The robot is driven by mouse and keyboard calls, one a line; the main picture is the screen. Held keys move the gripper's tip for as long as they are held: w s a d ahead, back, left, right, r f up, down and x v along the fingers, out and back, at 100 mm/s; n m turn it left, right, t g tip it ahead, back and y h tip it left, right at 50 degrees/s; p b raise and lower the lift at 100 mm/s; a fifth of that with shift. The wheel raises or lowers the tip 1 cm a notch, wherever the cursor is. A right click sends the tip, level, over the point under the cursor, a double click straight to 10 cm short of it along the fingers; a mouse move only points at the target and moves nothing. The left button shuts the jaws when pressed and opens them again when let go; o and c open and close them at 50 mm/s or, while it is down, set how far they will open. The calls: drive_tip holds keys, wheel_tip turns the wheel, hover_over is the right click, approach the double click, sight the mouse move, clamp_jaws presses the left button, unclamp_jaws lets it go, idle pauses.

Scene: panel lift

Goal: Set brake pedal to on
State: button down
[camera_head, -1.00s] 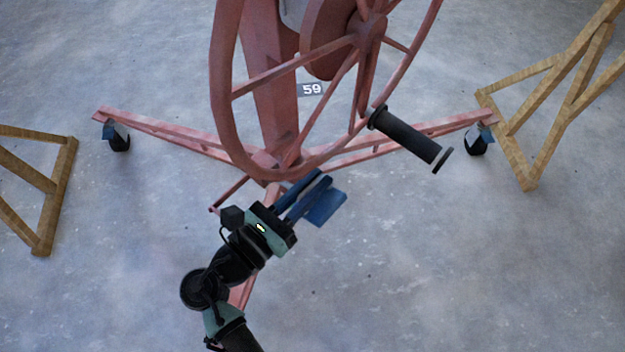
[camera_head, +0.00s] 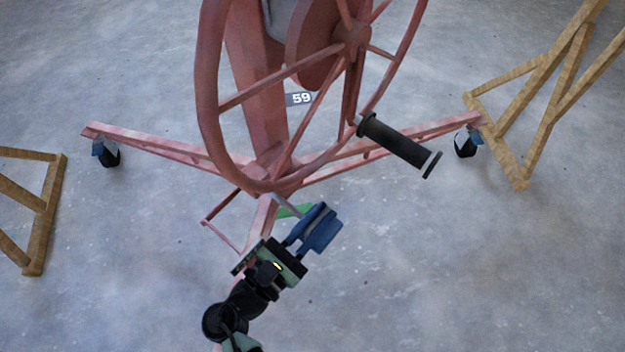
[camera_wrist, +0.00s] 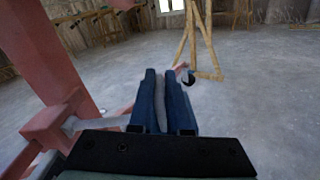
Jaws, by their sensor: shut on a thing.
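The brake pedal shows as a light grey bar (camera_head: 285,204) near the foot of the red panel lift, below its big wheel. A green flat piece (camera_head: 293,211) lies beside it, partly hidden. My gripper (camera_head: 318,228) has blue fingers, shut at the bar's outer end. In the wrist view the grey bar (camera_wrist: 98,123) runs from a red bracket on the left towards my fingers (camera_wrist: 163,98), and a grey strip shows between them. The fingers hide the pedal's end.
The red wheel (camera_head: 207,110) with its black handle (camera_head: 397,143) stands above and beyond my gripper. Red legs (camera_head: 155,142) spread to both sides on casters (camera_head: 106,152). Wooden frames stand left (camera_head: 43,220) and right (camera_head: 507,150). The concrete floor at lower right is clear.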

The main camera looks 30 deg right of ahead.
wheel_tip(320, 180, down, 5)
drive_tip(key=m+b, duration=0.2)
drive_tip(key=m, duration=0.1)
drive_tip(key=shift+s+m, duration=0.15)
drive_tip(key=shift+m, duration=0.15)
drive_tip(key=shift+a+f, duration=0.1)
drive_tip(key=shift+f, duration=0.65)
drive_tip(key=shift+b, duration=0.3)
drive_tip(key=c, duration=0.9)
unclamp_jaws()
drive_tip(key=shift+f, duration=0.1)
drive_tip(key=shift+c, duration=0.2)
